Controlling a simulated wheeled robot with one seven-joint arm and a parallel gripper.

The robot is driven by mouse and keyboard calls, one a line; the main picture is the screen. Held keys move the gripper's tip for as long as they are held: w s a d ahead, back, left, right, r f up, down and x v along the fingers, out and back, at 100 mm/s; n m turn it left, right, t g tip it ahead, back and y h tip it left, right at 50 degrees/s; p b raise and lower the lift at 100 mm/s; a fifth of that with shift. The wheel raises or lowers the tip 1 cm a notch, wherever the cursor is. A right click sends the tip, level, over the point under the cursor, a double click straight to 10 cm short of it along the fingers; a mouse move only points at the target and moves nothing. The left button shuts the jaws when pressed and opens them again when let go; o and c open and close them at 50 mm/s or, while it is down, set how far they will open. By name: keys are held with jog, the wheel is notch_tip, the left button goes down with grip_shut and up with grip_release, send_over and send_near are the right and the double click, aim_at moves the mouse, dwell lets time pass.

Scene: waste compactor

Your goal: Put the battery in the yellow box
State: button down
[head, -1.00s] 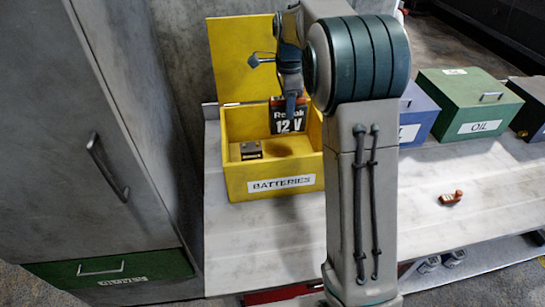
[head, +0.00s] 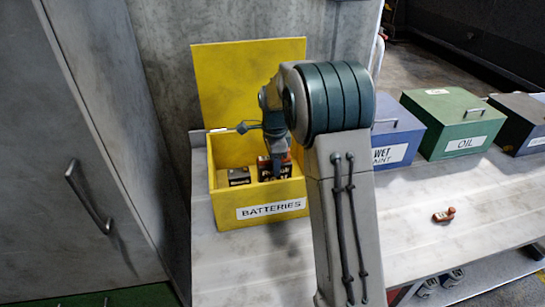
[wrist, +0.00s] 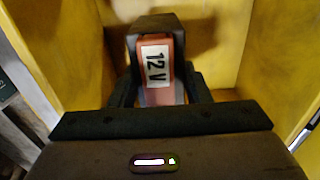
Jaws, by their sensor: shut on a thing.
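The yellow box (head: 222,208), labelled BATTERIES, stands on the bench with its lid up at the back. My gripper (head: 277,160) reaches down into it and is shut on a dark and red 12 V battery (head: 264,172). In the wrist view the battery (wrist: 156,62) sits between my fingers, with yellow walls around it. The lower part of the battery is hidden behind the front wall, so I cannot tell whether it touches the floor of the box. Another dark battery (head: 239,176) is in the box, left of the held one.
A blue box (head: 401,140), a green OIL box (head: 455,122) and a dark box (head: 522,118) stand closed to the right. A small orange-red object (head: 444,215) lies on the bench (head: 420,245). A tall grey cabinet (head: 70,120) is at the left.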

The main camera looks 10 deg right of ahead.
jog(key=shift+f+p, duration=0.35)
jog(key=shift+f, duration=1.95)
jog(key=shift+f, duration=0.1)
jog(key=c, duration=0.8)
grip_release()
jog(key=shift+f, duration=0.1)
jog(key=shift+o, duration=0.2)
